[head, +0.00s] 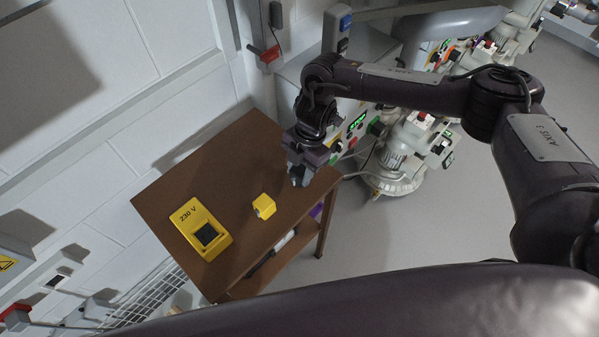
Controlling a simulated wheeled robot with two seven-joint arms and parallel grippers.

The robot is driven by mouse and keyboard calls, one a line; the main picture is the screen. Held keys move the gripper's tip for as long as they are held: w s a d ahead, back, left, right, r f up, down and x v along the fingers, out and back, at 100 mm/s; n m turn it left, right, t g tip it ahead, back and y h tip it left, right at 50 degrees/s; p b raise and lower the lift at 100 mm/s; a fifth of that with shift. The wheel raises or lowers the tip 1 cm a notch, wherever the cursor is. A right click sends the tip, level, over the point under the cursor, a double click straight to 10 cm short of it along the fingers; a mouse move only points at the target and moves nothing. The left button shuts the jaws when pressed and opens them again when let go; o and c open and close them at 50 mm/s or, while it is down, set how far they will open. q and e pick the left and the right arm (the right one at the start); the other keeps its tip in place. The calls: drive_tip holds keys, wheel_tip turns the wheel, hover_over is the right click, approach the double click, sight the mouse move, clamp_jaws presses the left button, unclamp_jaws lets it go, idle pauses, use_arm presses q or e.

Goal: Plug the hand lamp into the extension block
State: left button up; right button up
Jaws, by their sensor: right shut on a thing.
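The yellow extension block (193,219), marked 230 V, lies on the left part of a brown table. It has a dark square socket area at its lower end. A small yellow block (264,206) with a grey-blue face lies to its right, apart from it; I cannot tell if it is part of the hand lamp. My right gripper (300,178) is above the table's right side, pointing down, shut on a small dark thing that is mostly hidden. I cannot tell whether this is the lamp's plug. My left gripper is not in view.
The brown table (231,162) is otherwise mostly clear on top. Dark and white things lie on a shelf below it. A white wall (110,130) stands close at the left. Grey machines (395,165) stand behind my right arm. The floor (420,235) at the right is free.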

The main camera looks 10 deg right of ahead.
sight(296, 174)
drive_tip(key=shift+r+p, duration=2.6)
drive_tip(key=shift+r, duration=0.45)
